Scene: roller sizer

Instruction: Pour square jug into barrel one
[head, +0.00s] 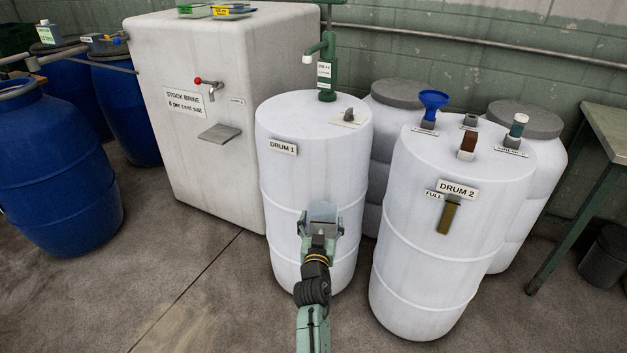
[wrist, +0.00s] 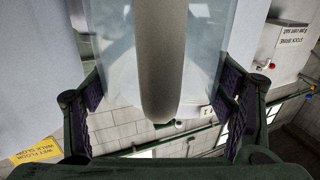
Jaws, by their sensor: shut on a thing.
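My gripper (head: 318,232) is shut on the square jug (head: 322,211), a small grey-blue, see-through vessel, in front of Drum 1 at about mid-height. In the wrist view the jug (wrist: 215,50) fills the top middle between the dark finger pads, with a grey rounded bar down its front. Its contents cannot be made out. Barrel one, the white drum labelled DRUM 1 (head: 285,190), stands upright behind the jug. On its top are a green hand pump (head: 327,70) and a small grey piece (head: 349,115) on a white card; whether an opening lies under it cannot be told.
White Drum 2 (head: 415,240), marked FULL, stands to the right, with a blue funnel (head: 432,100) and small fittings on top. A large white brine tank (head: 225,60) is behind left. Blue barrels (head: 55,160) stand far left. A table (head: 608,130) is at right. Floor at front left is clear.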

